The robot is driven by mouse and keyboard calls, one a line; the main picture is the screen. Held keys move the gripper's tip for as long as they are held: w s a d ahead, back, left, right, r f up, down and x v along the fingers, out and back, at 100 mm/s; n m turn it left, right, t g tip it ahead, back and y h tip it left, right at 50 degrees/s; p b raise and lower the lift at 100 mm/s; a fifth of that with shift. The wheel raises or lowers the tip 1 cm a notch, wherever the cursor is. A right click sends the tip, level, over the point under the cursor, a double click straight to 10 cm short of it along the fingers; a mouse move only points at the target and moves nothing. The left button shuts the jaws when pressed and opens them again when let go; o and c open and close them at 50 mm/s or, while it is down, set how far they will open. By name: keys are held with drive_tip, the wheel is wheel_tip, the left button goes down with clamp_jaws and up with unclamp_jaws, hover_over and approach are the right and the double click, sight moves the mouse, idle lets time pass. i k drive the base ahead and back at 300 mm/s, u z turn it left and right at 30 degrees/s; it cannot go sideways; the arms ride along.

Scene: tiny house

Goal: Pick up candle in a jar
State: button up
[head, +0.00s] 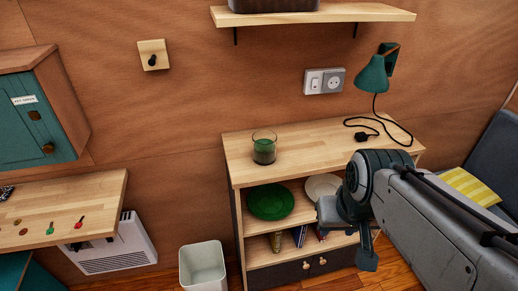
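The candle in a jar (264,148) is a clear glass with green wax in its lower part. It stands upright on the left part of the wooden cabinet top (310,145), near the middle of the head view. My gripper (346,238) is to the right of and lower in the picture than the jar, in front of the cabinet. Its two fingers are spread apart with nothing between them, and it does not touch the jar.
A green lamp (372,75) hangs on the wall at right, its cord and plug (364,136) lying on the cabinet top. A green plate (270,202) and a white plate (322,186) sit on the shelf below. A wall shelf (330,14) is above; a bin (202,267) stands left.

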sight(264, 141)
drive_tip(key=u, duration=1.4)
drive_tip(key=k, duration=0.6)
drive_tip(key=z, duration=0.55)
drive_tip(key=i, duration=1)
